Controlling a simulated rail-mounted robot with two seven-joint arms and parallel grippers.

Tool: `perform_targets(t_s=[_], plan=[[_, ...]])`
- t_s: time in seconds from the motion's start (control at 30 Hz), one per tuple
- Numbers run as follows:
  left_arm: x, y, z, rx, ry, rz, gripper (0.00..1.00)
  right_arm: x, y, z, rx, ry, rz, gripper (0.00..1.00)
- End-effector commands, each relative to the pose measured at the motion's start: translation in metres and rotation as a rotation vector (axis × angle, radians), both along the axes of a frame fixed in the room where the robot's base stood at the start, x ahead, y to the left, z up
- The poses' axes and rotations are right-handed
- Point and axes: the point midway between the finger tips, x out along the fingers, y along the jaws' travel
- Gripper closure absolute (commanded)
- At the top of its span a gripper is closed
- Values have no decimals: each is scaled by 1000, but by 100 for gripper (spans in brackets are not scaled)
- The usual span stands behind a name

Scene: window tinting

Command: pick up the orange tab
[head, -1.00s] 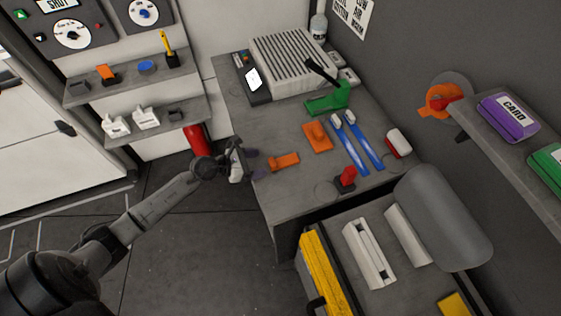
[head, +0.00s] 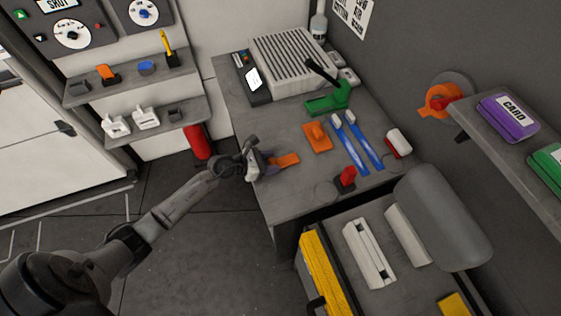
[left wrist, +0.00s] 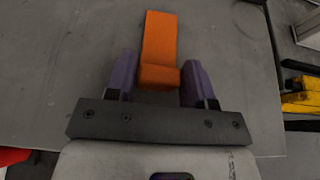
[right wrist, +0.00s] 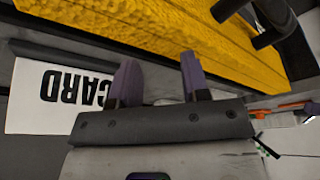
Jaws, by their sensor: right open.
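The orange tab (head: 287,159) lies on the grey workbench near its left edge. My left gripper (head: 268,163) is at the tab's near end, low over the bench. In the left wrist view the tab (left wrist: 159,48) runs away from me, its near end between the two purple fingers (left wrist: 160,82). The fingers are apart, one on each side; I cannot tell whether they touch it. My right gripper (right wrist: 157,82) is open and empty in the right wrist view, beside a yellow block-like surface (right wrist: 150,40).
On the bench (head: 285,205) are an orange block (head: 318,137), blue-handled tools (head: 357,142), a green tool (head: 328,103), a red knob (head: 346,178) and a ribbed grey box (head: 290,60). A white sign reading CARD (right wrist: 60,98) is near my right gripper.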

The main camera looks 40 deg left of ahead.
Motion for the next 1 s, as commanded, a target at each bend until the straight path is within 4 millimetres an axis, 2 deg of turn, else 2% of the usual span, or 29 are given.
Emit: perform_targets(t_s=[0.03,0.33,0.67,0.77,0.9,1.0], plan=[[0,0,0,0,0,0,56,0,0,0,0,0,0,57],[0,0,0,0,0,0,84,0,2,0,5,0,-4,57],[0,0,8,1,-2,-1,84,0,3,3,9,0,-5,57],[0,1,19,2,-2,-1,84,0,3,7,8,0,-6,57],[0,1,46,4,-4,-2,84,0,2,15,8,0,-6,57],[0,-22,58,-1,-3,-4,84,0,1,24,5,0,-4,57]])
